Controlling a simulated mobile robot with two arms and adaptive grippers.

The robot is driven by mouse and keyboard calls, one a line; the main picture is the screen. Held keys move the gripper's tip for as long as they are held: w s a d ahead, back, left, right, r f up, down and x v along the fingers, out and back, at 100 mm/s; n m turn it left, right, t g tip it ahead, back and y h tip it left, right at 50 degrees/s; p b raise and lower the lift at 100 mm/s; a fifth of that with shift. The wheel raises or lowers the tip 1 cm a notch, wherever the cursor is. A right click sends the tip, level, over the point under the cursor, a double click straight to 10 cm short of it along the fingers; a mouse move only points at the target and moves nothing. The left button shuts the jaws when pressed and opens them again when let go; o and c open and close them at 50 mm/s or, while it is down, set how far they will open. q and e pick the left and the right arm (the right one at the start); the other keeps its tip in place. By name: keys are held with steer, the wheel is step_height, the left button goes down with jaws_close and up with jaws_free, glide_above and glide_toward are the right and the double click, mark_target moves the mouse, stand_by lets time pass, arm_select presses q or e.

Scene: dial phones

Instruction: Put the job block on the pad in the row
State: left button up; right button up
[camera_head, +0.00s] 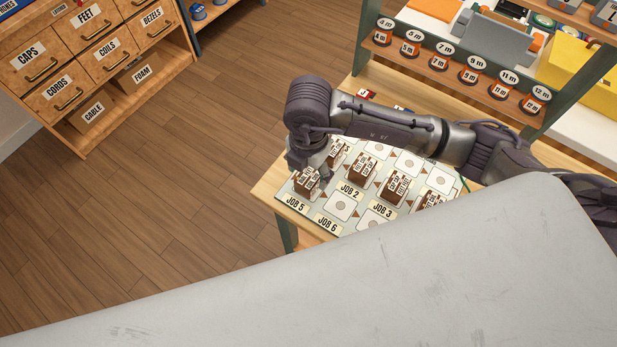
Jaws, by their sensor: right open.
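The green-grey board (313,207) on the wooden table has rows of white pads with job labels and small triangles. A brown block (306,183) with a pale printed top sits by the JOB 5 label (295,201). My right gripper (310,172) points down right at this block; whether it touches it I cannot tell. It is open. Other brown blocks stand by JOB 2 (362,170) and JOB 3 (395,188), and one is partly hidden behind my gripper. The pad by JOB 6 (340,206) is bare. Block print is too small to read. My left gripper is out of view.
A shelf rack (450,62) with round-numbered tags and orange pieces stands behind the table. A yellow bin (580,75) is at the right. A wooden drawer cabinet (110,50) stands at the far left. The wooden floor (180,190) between is clear.

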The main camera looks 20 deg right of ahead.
mark_target(308, 178)
step_height(308, 178, up, 8)
steer(key=shift+b, duration=0.45)
steer(key=shift+s, duration=0.1)
